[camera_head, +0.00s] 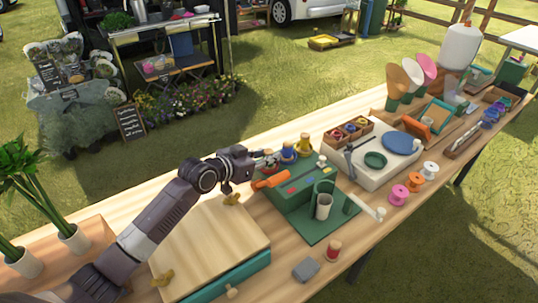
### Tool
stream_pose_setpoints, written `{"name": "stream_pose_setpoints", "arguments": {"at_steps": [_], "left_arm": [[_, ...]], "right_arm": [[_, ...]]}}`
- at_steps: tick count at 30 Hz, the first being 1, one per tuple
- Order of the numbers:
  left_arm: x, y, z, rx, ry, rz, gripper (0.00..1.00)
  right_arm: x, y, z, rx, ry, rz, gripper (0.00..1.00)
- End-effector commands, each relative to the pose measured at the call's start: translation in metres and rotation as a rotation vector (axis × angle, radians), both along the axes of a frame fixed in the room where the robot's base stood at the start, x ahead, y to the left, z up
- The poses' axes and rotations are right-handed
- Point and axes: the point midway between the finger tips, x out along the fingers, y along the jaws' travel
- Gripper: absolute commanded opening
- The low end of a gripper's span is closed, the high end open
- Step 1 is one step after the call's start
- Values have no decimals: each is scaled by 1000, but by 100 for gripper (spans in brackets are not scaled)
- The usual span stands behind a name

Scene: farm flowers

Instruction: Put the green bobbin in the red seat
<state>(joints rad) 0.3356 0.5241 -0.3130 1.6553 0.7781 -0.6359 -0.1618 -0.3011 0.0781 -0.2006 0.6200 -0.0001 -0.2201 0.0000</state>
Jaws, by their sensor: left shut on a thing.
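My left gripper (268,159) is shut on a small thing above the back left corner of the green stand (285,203). The fingers mostly hide that thing, so I cannot tell its colour or whether it is the green bobbin. A yellow-and-blue bobbin (288,154) stands just right of the fingertips, with a similar one (303,146) beyond it. Small coloured marks show on the stand's top; I cannot tell which is the red seat. An orange piece (270,179) lies just below the gripper. My right gripper is not in view.
A wooden-topped box (210,245) with a teal drawer sits under my left arm. A white cup (323,206) and green upright holder stand at the stand's front. A red spool (333,250) and grey block (306,269) lie near the table edge. A white tray (370,175) is to the right.

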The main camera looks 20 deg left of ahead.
Motion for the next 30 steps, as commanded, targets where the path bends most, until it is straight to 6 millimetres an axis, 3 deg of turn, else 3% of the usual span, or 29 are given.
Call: {"name": "stream_pose_setpoints", "arguments": {"at_steps": [4,5,10,20,26,30], "left_arm": [[0,0,-3,0,0,0,0],[0,0,-3,0,0,0,20],[0,0,-2,0,0,0,37],[0,0,3,0,-1,0,37],[-19,10,8,3,-1,0,37],[-41,20,17,4,-1,1,37]], "right_arm": [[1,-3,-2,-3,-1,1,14],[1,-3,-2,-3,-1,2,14],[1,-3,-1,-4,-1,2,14],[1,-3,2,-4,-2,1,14],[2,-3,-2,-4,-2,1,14],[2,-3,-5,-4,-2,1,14]]}}
